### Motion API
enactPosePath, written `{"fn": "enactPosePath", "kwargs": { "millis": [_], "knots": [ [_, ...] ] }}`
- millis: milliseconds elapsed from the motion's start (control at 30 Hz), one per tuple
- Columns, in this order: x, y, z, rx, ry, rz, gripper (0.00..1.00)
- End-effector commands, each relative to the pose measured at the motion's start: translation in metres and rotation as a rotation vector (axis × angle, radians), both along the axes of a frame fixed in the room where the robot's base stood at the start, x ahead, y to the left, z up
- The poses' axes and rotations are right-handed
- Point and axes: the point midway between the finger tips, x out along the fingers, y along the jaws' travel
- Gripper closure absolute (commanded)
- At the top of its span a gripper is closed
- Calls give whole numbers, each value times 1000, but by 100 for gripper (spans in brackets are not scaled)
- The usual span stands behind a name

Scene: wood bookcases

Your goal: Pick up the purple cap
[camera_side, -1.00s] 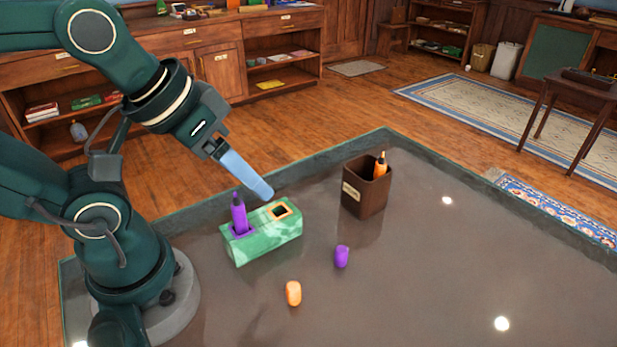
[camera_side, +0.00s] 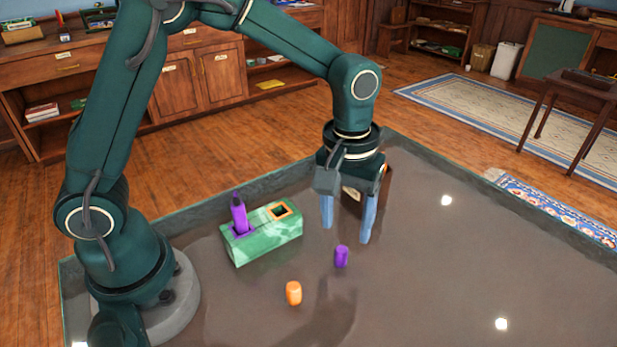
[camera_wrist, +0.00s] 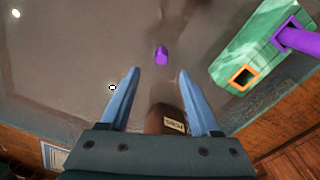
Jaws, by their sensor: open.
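The purple cap (camera_side: 341,256) stands on the grey table surface, to the right of the green block. In the wrist view the purple cap (camera_wrist: 161,55) lies beyond my fingertips, roughly in line with the gap between them. My gripper (camera_side: 346,235) is open, with two blue fingers pointing down, above the table and close to the cap. In the wrist view my gripper (camera_wrist: 162,72) has its fingers spread wide with nothing held between them.
A green block (camera_side: 265,240) holds a purple marker (camera_side: 239,214) and has an empty orange-rimmed hole. An orange cap (camera_side: 293,293) stands nearer the front. A brown holder (camera_side: 383,190) is mostly hidden behind my gripper. The table's right side is clear.

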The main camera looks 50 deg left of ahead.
Motion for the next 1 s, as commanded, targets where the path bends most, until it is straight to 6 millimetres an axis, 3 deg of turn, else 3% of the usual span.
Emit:
{"fn": "enactPosePath", "kwargs": {
  "millis": [500,833,867,1000],
  "knots": [
    [-7,-3,-57,10,42,-16,36],
    [-6,-3,-63,8,37,-16,36],
    [-6,-3,-62,8,37,-16,40],
    [-6,-3,-62,8,37,-16,94]
  ]
}}
